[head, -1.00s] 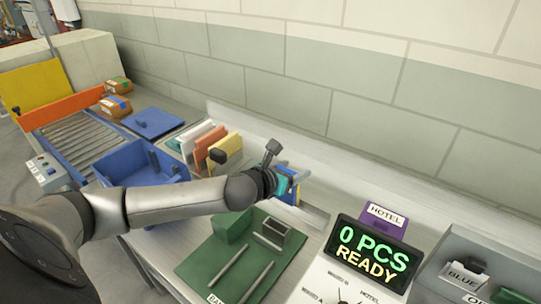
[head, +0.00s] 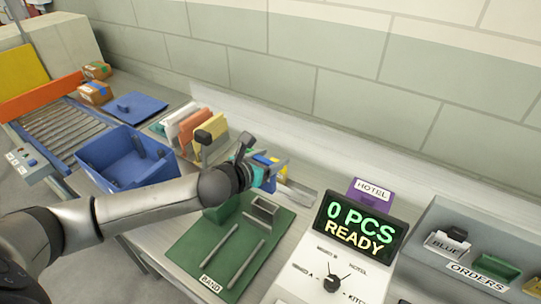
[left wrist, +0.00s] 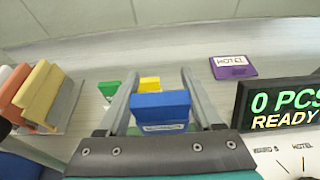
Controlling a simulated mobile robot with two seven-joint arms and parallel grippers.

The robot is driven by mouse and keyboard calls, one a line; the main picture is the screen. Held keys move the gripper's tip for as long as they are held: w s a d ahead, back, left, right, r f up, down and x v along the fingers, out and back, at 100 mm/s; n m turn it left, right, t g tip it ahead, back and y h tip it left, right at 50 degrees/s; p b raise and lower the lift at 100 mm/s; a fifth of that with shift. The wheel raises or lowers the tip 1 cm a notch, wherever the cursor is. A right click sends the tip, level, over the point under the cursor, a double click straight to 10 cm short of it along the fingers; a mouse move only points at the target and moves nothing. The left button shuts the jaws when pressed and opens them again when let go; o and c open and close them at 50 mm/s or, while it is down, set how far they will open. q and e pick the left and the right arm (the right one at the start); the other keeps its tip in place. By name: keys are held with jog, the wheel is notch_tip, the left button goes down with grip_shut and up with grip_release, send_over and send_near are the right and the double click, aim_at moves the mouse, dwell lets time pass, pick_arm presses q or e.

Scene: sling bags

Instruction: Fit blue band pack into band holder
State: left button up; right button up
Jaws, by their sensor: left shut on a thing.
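My left gripper (head: 280,170) is shut on the blue band pack (left wrist: 161,108), a small blue block with a pale label on its near face. In the left wrist view the pack sits between the two grey fingers. In the head view the gripper is above the worktop, just behind the green BAND mat (head: 196,262). The band holder (head: 265,208), a small grey open-topped box, stands at the back of that mat, nearer the camera than the gripper. My right gripper is not in view.
Green (left wrist: 109,89) and yellow (left wrist: 150,84) packs lie beyond the fingers. A card rack (head: 195,135) and blue bin (head: 120,165) stand left. The display (head: 360,228), purple HOTEL card (head: 372,190) and orders shelf (head: 470,272) are right. Two rods lie on the mat.

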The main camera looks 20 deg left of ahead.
aim_at(270, 189)
pick_arm(q)
jog(key=shift+f+b, duration=1.65)
jog(key=shift+f, duration=1.15)
jog(key=shift+p, duration=0.9)
jog(key=shift+f, duration=0.15)
jog(key=shift+f+b, duration=0.35)
jog(key=shift+b, duration=0.05)
jog(key=shift+f+b, duration=1.75)
jog(key=shift+f, duration=0.65)
jog(key=o, duration=1.4)
jog(key=p+v, duration=0.1)
jog(key=v, duration=1.4)
jog(key=shift+s+r, duration=0.15)
